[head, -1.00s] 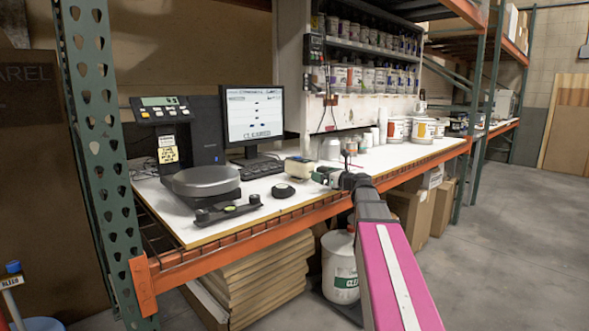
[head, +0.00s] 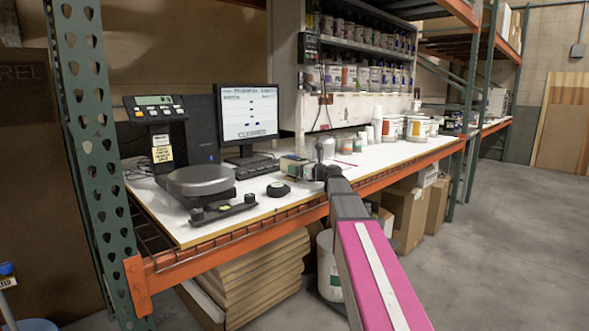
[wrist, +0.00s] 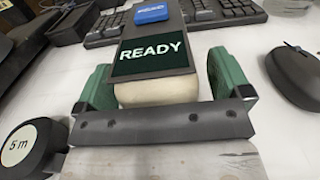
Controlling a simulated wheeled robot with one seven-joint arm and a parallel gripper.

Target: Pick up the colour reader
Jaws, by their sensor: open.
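The colour reader (wrist: 155,58), a cream and dark grey block with a green-black "READY" screen and a blue button, lies on the white bench top. It also shows small in the head view (head: 290,163), partly hidden by my gripper. My gripper (wrist: 160,72) is open, with one green finger on the left and one on the right of the reader's near end. A gap shows on the right side; on the left I cannot tell whether finger and reader touch.
A black tape measure (wrist: 30,150) marked "5 m" lies left of my gripper, and a dark mouse (wrist: 298,75) right. A keyboard (head: 254,168) lies beyond the reader. A scale (head: 195,181) stands left, and paint tubs (head: 418,130) stand farther right.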

